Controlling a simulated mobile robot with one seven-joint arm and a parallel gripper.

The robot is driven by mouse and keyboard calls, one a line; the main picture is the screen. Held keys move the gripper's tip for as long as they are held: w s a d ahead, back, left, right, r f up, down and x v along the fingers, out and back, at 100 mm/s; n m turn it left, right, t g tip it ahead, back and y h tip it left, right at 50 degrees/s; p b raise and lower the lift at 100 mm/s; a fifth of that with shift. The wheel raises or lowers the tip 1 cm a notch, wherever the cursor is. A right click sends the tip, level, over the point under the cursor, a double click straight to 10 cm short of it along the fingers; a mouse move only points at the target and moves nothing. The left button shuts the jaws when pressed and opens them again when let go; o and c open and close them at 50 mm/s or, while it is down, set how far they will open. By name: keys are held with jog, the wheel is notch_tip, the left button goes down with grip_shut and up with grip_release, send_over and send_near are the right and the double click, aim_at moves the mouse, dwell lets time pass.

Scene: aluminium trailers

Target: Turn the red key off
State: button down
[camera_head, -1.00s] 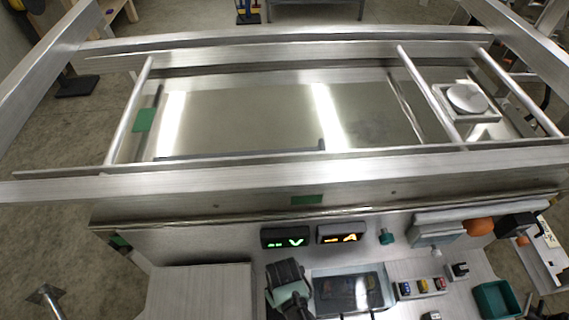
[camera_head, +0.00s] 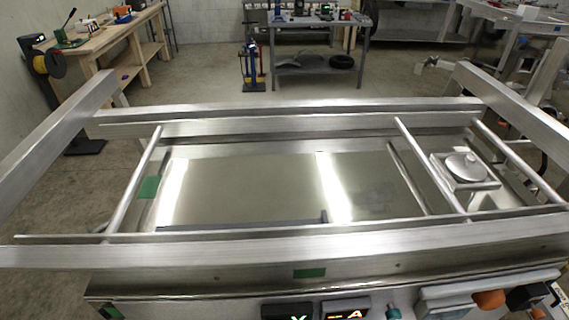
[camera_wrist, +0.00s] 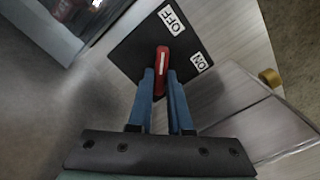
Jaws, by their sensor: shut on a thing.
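The red key (camera_wrist: 162,58) stands on a black plate (camera_wrist: 138,45) in the wrist view. The plate carries a white OFF label (camera_wrist: 171,19) at its upper edge and a white ON label (camera_wrist: 201,63) at its right. The head view shows neither the key nor my gripper.
An aluminium trailer frame (camera_head: 300,255) fills the middle of the head view. Two lit displays (camera_head: 288,311) show at its bottom edge, with an orange knob (camera_head: 489,299) to the right. A wooden workbench (camera_head: 100,45) and a metal table (camera_head: 318,40) stand behind on open floor.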

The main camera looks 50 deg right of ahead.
jog(key=c, duration=0.8)
grip_release()
jog(key=shift+c, duration=0.2)
jog(key=shift+r, duration=0.1)
notch_tip(320, 180, up, 13)
jog(key=shift+p, duration=0.3)
